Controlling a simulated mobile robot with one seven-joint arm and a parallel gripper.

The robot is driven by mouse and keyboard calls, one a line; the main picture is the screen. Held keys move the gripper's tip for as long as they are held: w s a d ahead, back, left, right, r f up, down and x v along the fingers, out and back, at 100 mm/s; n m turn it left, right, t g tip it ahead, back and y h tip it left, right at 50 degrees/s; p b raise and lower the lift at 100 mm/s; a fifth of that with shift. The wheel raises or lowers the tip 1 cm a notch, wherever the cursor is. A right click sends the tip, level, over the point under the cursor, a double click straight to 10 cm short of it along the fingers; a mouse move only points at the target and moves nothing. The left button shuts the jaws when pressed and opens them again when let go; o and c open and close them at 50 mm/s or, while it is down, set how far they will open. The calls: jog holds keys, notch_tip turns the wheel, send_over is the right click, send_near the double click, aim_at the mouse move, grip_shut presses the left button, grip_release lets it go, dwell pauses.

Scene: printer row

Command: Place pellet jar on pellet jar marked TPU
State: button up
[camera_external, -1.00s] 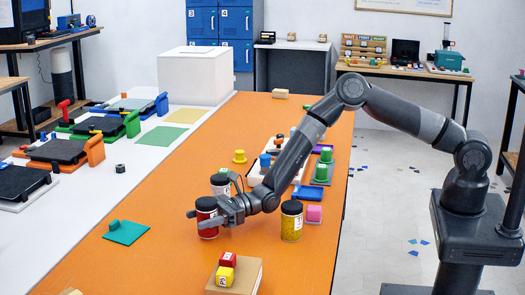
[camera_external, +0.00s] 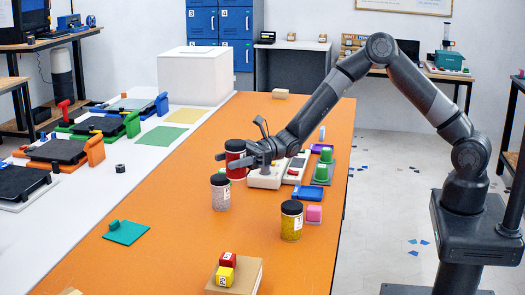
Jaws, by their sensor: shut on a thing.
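My gripper (camera_external: 228,163) is shut on a red pellet jar (camera_external: 236,173) with a black lid. The jar is upright and appears held above the table, up and right of the pale jar in the picture. The pale pinkish jar (camera_external: 220,196) with a black lid and white label stands upright on the orange table. A yellow pellet jar (camera_external: 291,225) with a black lid and a label stands to its right. The label writing is too small to read, so I cannot tell which jar is marked TPU.
A white tray of pieces (camera_external: 264,180), a blue block (camera_external: 308,192), a pink block (camera_external: 314,214) and green pegs (camera_external: 321,171) stand near my arm. A cardboard box (camera_external: 250,272) with red and yellow cubes is in front. The table's front left is mostly clear.

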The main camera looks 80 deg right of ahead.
jog(key=s+d+r+n+g+y, duration=0.15)
jog(key=s+r, duration=0.25)
jog(key=s, duration=0.5)
jog(key=s+d+r+n+g+y, duration=0.1)
jog(key=s+d+r+n+g, duration=0.2)
jog(key=s, duration=0.7)
jog(key=m, duration=0.1)
send_over(289, 207)
notch_tip(289, 207, down, 6)
jog(key=shift+d+f, duration=0.1)
jog(key=shift+f, duration=1.85)
jog(key=shift+f, duration=0.15)
jog(key=o, duration=1.1)
